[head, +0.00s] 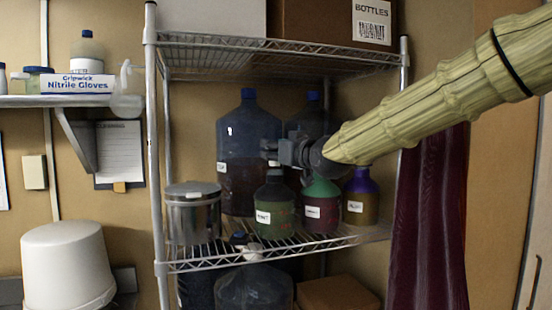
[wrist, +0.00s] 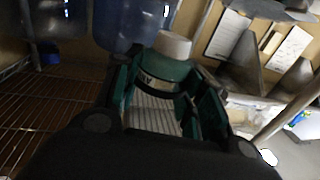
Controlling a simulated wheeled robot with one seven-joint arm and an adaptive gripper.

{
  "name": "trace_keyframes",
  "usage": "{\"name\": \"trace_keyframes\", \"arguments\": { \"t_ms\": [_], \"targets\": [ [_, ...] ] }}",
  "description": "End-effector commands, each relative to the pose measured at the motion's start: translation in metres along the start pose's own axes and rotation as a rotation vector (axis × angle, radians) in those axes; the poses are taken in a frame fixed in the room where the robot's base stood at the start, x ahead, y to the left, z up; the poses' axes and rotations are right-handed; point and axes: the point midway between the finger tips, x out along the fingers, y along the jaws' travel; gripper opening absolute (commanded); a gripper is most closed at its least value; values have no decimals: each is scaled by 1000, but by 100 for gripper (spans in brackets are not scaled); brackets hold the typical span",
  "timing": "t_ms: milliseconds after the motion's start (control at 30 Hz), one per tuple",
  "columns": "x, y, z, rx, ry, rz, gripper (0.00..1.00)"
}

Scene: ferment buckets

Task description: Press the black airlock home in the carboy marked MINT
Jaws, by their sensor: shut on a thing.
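The carboy with green contents (head: 274,208) stands upright on the middle wire shelf; its small white label (head: 262,217) seems to read MINT. Its neck and top are dark. My gripper (head: 270,153) is just above that top, reaching in from the right; I cannot tell whether they touch. In the wrist view my gripper (wrist: 165,105) has its fingers either side of a dark green, labelled thing (wrist: 160,72) with a white top (wrist: 172,45). The fingers are shut on it as far as I can see. I cannot make out the black airlock clearly.
A carboy with a green top (head: 321,208) and a purple-topped one (head: 360,200) stand close on the right. A steel pot (head: 193,215) is on the left. A large blue bottle (head: 246,150) stands behind. A shelf post (head: 157,150) rises at the left.

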Motion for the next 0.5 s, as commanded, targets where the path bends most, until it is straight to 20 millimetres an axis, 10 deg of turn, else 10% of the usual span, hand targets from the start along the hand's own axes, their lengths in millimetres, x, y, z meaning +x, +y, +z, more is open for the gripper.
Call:
{"name": "trace_keyframes", "arguments": {
  "t_ms": [500],
  "targets": [
    [-47, -26, -5, 0, 0, 1, 13]
  ]
}}
